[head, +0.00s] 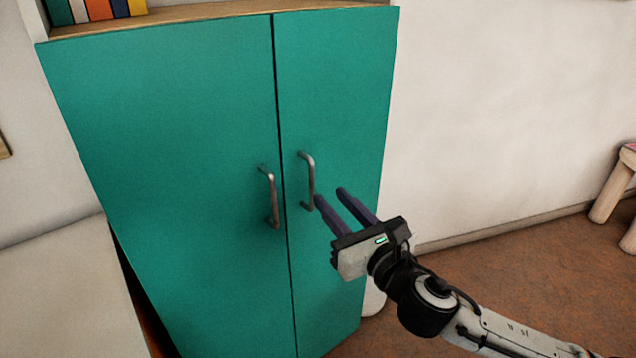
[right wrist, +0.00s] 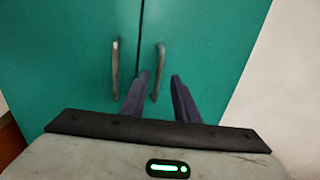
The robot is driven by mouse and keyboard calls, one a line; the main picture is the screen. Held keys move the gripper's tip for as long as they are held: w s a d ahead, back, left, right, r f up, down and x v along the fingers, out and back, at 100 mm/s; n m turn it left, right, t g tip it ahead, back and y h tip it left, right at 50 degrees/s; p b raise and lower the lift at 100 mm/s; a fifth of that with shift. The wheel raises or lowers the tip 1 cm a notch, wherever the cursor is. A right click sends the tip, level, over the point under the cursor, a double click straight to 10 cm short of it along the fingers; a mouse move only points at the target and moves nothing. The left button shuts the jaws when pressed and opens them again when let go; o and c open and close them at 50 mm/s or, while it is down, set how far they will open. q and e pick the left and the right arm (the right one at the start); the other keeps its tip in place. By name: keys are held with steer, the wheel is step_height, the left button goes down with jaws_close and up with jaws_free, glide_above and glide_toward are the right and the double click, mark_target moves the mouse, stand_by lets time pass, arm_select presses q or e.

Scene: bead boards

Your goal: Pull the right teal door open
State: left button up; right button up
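The right teal door (head: 338,100) is shut, flush beside the left teal door (head: 180,150). Its grey bar handle (head: 310,181) stands upright near the seam; the left door has a matching handle (head: 270,197). My right gripper (head: 330,195) is open, its two dark fingers pointing at the right door just to the right of its handle in the head view. In the right wrist view, the right handle (right wrist: 158,72) shows between the lines of the two open fingers (right wrist: 154,78). Whether a finger touches the handle I cannot tell. My left gripper is out of view.
Several coloured books (head: 95,10) stand on the cabinet's wooden top (head: 215,12). A pale surface (head: 65,285) is at the left. A small stool (head: 615,190) stands at the far right. Brown floor (head: 510,260) right of the cabinet is mostly clear.

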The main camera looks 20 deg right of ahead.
mark_target(313, 179)
steer(key=w, duration=0.4)
steer(key=w+a, duration=0.1)
steer(key=w, duration=0.2)
steer(key=shift+a, duration=0.1)
jaws_close()
